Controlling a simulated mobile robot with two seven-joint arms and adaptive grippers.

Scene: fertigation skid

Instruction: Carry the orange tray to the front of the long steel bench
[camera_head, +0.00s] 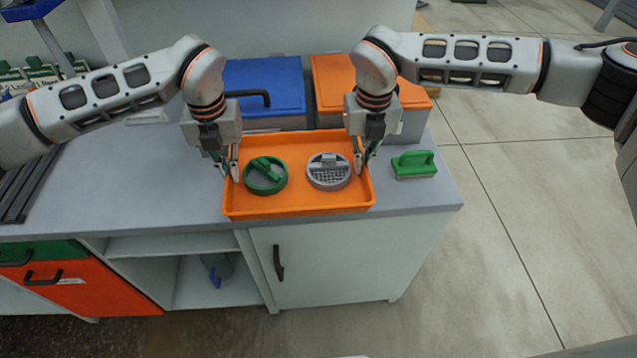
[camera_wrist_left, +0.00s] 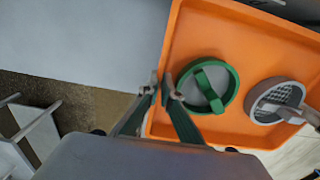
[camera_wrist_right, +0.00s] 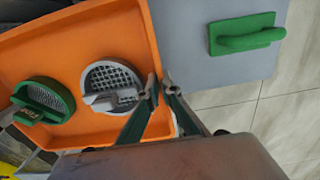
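The orange tray (camera_head: 300,205) is level at the front of a grey-topped bench (camera_head: 150,185); I cannot tell whether it rests on the top or hangs just above it. It holds a green round sieve-like part (camera_head: 265,188) and a grey round strainer (camera_head: 328,183). My left gripper (camera_head: 229,170) points down at the tray's left wall, one finger on each side, closed on it in the left wrist view (camera_wrist_left: 163,88). My right gripper (camera_head: 361,165) straddles the right wall the same way, closed on it in the right wrist view (camera_wrist_right: 160,88).
A green-handled brush (camera_head: 414,165) lies right of the tray. A blue-lidded box (camera_head: 262,85) and an orange-lidded box (camera_head: 335,80) stand behind it. Dark bars (camera_head: 28,185) lie at the left. Open floor (camera_head: 530,200) is on the right.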

